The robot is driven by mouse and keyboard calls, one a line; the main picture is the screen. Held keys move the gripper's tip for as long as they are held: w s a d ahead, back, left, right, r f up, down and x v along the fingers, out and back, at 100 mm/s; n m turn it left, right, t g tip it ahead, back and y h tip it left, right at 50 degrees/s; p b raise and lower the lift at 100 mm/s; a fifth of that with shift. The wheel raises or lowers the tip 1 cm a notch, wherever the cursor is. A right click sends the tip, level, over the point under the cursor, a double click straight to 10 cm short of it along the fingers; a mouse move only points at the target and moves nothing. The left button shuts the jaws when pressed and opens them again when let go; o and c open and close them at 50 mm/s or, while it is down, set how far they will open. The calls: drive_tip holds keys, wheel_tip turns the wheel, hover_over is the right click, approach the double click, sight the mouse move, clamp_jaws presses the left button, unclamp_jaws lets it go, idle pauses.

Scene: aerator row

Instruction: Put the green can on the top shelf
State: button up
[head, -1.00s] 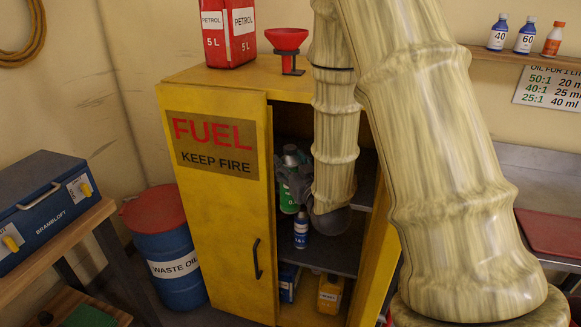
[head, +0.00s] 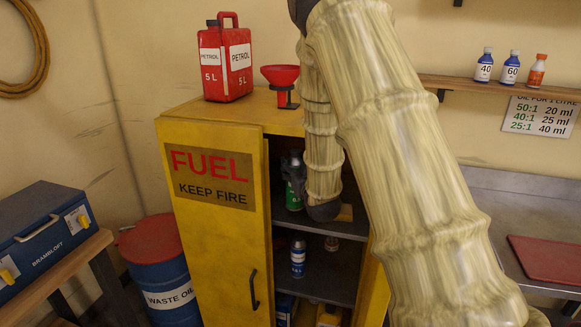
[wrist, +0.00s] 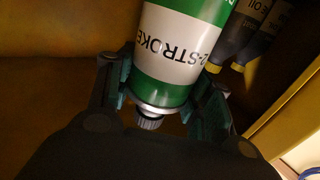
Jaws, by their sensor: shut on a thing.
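The green can (head: 293,200), with a white "2-STROKE" band, is upright inside the yellow cabinet. My gripper (head: 299,180) is shut around it, and my arm hides part of it. In the wrist view the can (wrist: 184,60) fills the space between the two fingers (wrist: 168,92), with its grey cap toward the bottom of the picture. The upper shelf (head: 318,228) shows just below the can. I cannot tell whether the can touches it.
A blue bottle (head: 298,260) stands on the shelf below. Bottles with yellow caps (wrist: 238,66) are near the can's right in the wrist view. A petrol can (head: 226,60) and red funnel (head: 281,80) are on top.

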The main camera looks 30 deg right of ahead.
drive_tip(key=x, duration=0.5)
drive_tip(key=shift+w+p, duration=0.1)
drive_tip(key=shift+p, duration=0.3)
drive_tip(key=shift+f+p, duration=0.55)
drive_tip(key=shift+f, duration=1.15)
drive_tip(key=shift+f, duration=0.15)
drive_tip(key=o, duration=1.5)
